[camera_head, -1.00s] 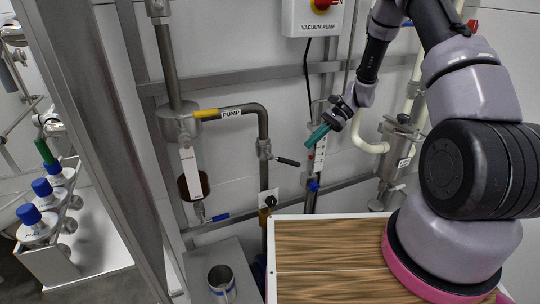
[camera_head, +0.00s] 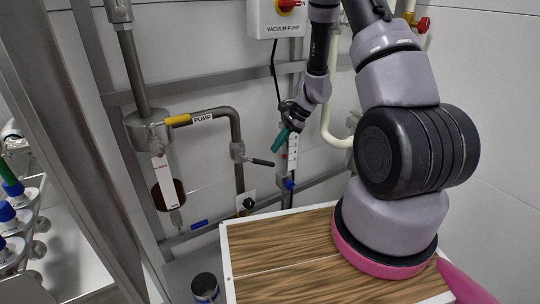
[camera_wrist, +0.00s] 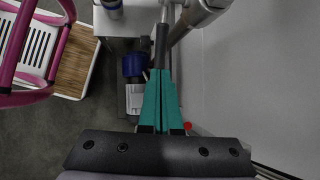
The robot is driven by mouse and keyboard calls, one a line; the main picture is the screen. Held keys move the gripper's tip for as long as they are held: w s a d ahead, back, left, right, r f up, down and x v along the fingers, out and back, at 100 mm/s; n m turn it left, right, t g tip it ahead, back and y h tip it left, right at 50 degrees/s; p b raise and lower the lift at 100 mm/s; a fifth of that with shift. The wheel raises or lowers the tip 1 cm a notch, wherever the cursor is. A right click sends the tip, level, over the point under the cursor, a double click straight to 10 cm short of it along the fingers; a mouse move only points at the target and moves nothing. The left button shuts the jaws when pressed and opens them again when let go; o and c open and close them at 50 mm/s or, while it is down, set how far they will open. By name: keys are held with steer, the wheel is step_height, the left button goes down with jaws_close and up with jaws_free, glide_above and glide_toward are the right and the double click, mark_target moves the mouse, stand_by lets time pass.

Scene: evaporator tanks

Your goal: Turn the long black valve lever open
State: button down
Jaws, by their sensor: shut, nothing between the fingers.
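The long black valve lever (camera_head: 262,162) points right and slightly down from a valve on the grey pipe below the PUMP label. My gripper (camera_head: 277,149) has teal fingers that point down, with the tips just above the lever's free end in the head view. In the wrist view the fingers (camera_wrist: 162,78) are together and empty. A dark bar, apparently the lever (camera_wrist: 161,46), lies in line just beyond the tips. I cannot tell whether the tips touch it.
A yellow-handled lever (camera_head: 178,120) sits above left and a blue-handled one (camera_head: 199,224) lower left. A white power strip (camera_head: 293,152) is behind my gripper.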

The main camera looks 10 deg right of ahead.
mark_target(269, 163)
steer(key=shift+x, duration=2.25)
steer(key=shift+f, duration=0.1)
steer(key=shift+f+y, duration=0.6)
steer(key=shift+y, duration=0.2)
steer(key=shift+s+a+f+m+g+y, duration=0.15)
steer(key=shift+a+f+g+y, duration=0.1)
steer(key=shift+f+y, duration=0.3)
steer(key=shift+a+f+m+g+y, duration=0.15)
steer(key=shift+f+g+y, duration=0.1)
steer(key=shift+f+y, duration=0.35)
steer(key=s+a+f+g+y, duration=0.1)
steer(key=a+f+y, duration=0.3)
steer(key=y, duration=0.2)
steer(key=shift+s+a+m, duration=0.25)
steer(key=shift+a+m, duration=0.1)
steer(key=shift+m, duration=0.05)
steer(key=shift+a+f, duration=0.1)
